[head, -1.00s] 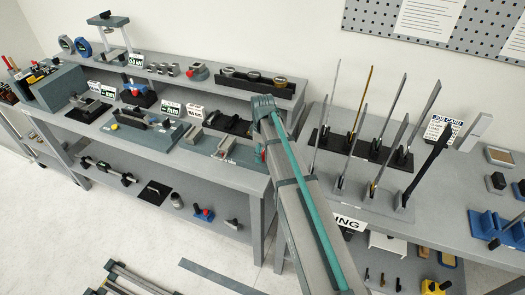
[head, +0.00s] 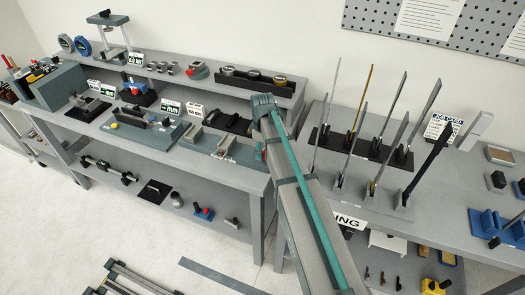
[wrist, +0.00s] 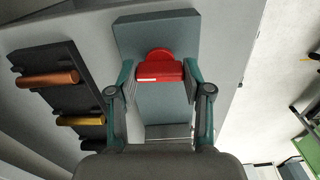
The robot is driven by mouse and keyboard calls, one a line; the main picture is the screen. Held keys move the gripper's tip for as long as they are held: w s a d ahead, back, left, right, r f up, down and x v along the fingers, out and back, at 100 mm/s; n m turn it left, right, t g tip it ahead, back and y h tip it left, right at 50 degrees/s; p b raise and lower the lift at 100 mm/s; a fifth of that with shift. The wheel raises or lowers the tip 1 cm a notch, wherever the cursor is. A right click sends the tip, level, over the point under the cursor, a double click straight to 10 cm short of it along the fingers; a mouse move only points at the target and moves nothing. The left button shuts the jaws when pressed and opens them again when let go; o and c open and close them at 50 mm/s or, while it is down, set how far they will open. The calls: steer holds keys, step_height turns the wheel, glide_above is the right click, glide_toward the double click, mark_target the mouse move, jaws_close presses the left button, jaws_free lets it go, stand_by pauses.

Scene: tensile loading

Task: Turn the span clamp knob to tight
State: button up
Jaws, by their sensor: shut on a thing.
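The red span clamp knob (wrist: 158,66) sits on a blue-grey fixture block (wrist: 165,105) in the wrist view. A white line shows on its near face. My gripper (wrist: 160,76) has one finger on each side of the knob and is shut on it. In the head view my arm hides the gripper and most of the knob. The fixture plate (head: 222,146) shows there on the left bench, just left of my arm. I cannot read any tight or loose mark on the clamp.
A dark rack (wrist: 75,88) with a copper and a yellow rod lies left of the fixture in the wrist view. A raised shelf (head: 205,82) stands behind it in the head view. Upright strips (head: 372,130) stand on the right bench.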

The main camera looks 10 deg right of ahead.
steer(key=m+b, duration=0.1)
steer(key=m, duration=0.3)
steer(key=shift+m, duration=0.3)
steer(key=m+b, duration=0.1)
steer(key=m, duration=0.3)
steer(key=shift+m, duration=0.3)
steer(key=m, duration=0.4)
steer(key=shift+m+b, duration=0.4)
steer(key=shift+m, duration=1.6)
steer(key=o, duration=1.2)
steer(key=shift+c, duration=0.2)
